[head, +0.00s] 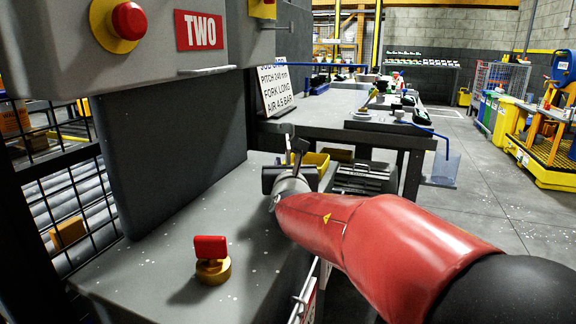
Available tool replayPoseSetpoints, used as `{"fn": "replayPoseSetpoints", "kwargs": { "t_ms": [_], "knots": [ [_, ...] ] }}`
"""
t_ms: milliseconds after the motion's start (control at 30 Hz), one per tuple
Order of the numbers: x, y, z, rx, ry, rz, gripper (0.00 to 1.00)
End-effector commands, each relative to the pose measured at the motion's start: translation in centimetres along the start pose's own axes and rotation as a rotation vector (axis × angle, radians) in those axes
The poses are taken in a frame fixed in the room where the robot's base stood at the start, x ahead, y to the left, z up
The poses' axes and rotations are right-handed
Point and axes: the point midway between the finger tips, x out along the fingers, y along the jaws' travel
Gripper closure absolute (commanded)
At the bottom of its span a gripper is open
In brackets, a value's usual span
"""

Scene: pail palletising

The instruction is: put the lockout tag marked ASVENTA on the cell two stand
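The cell two stand (160,290) is a grey surface in front of a panel with a red "TWO" sign (199,30). On the stand is a small red piece (210,247) on a round yellow base (213,271). I cannot read ASVENTA anywhere, and cannot tell whether this piece is a tag. My red arm reaches in from the lower right. My gripper (291,165) is over the stand's far right part, pointing away. Its fingers are small and partly hidden by the wrist; I cannot tell whether they hold anything. A red and white piece (309,303) shows at the stand's right edge, partly hidden.
A red button on a yellow base (129,20) is at top left. A black mesh fence (65,210) stands left. Behind my gripper are a yellow bin (316,160) and a grey workbench (330,118) with a white sign (276,88). Open floor (470,215) lies right.

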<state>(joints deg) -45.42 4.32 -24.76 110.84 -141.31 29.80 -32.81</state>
Motion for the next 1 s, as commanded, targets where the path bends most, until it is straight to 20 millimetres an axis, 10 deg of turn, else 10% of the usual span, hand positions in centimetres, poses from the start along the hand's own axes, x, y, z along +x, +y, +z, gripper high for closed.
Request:
{"fn": "replayPoseSetpoints", "kwargs": {
  "t_ms": [267,1000],
  "knots": [
    [-0.2,0.0,0.3,0.001,0.0,0.001,0.71],
    [-11.9,0.0,0.2,0.0,0.0,0.0,0.71]
  ]
}}
